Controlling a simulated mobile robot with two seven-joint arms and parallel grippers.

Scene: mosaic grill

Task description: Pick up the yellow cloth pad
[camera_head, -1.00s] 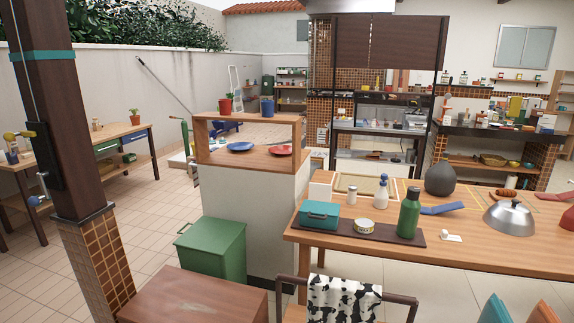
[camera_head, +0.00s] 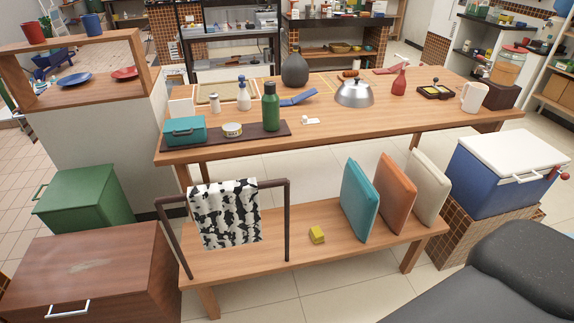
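A small yellow cloth pad (camera_head: 317,235) lies on the low wooden bench (camera_head: 290,268). It sits right of the rack that carries a black-and-white patterned cloth (camera_head: 225,213) and left of an upright teal cushion (camera_head: 360,201). Nothing covers the pad. Neither of my grippers shows in the head view.
Orange (camera_head: 395,194) and cream (camera_head: 428,187) cushions stand on the bench's right part. Behind it is a long wooden table (camera_head: 350,122) with bottles and a metal dome (camera_head: 354,94). A brown chest (camera_head: 95,275) is at left; a blue cooler (camera_head: 505,173) is at right.

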